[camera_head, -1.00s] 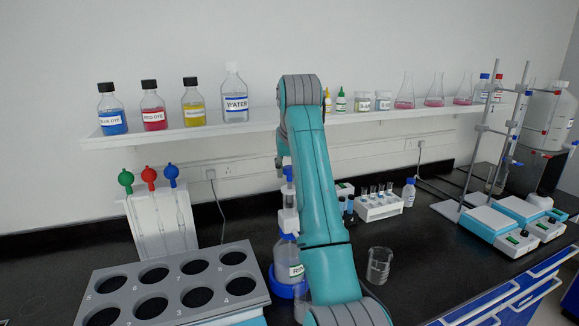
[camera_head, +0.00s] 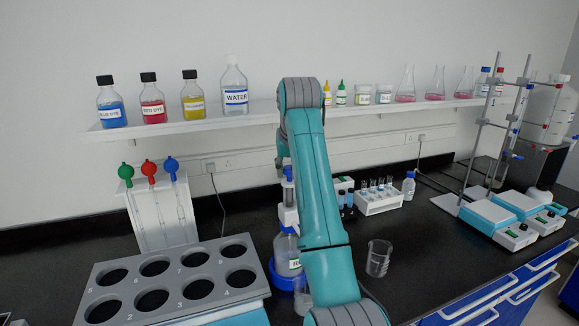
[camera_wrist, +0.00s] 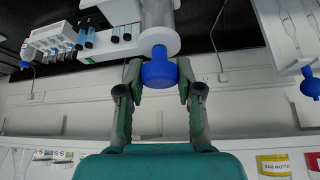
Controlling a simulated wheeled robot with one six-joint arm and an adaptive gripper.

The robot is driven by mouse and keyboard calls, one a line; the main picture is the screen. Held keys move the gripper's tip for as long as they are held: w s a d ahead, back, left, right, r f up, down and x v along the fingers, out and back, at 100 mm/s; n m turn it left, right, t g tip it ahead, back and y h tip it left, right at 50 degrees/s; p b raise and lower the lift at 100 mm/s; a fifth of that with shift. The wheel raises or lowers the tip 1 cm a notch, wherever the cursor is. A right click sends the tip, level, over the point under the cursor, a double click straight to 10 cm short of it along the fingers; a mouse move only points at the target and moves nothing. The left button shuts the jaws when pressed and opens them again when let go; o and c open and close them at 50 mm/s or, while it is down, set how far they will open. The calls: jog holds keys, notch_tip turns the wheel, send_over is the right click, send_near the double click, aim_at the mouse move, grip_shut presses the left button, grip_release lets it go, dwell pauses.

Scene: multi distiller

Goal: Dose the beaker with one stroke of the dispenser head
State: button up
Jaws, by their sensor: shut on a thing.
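The dispenser is a clear bottle (camera_head: 285,250) with a white label and a blue foot, standing on the bench behind my arm. Its white head is topped by a blue plunger cap (camera_head: 288,173). In the wrist view my gripper (camera_wrist: 160,84) is shut on this blue cap (camera_wrist: 160,70), one finger on each side. In the head view my arm hides most of the gripper. A clear glass vessel (camera_head: 302,300), apparently a beaker, stands just in front of the dispenser, partly hidden by my arm. Another clear beaker (camera_head: 379,260) stands apart on the bench to the right.
A grey rack with numbered holes (camera_head: 222,293) lies at front left, with a pipette stand (camera_head: 158,215) behind it. A tube rack (camera_head: 380,202) stands behind the right beaker. Hotplates (camera_head: 500,215) stand at right. A shelf (camera_head: 200,128) of bottles runs along the wall.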

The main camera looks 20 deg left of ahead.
jog(key=o, duration=1.2)
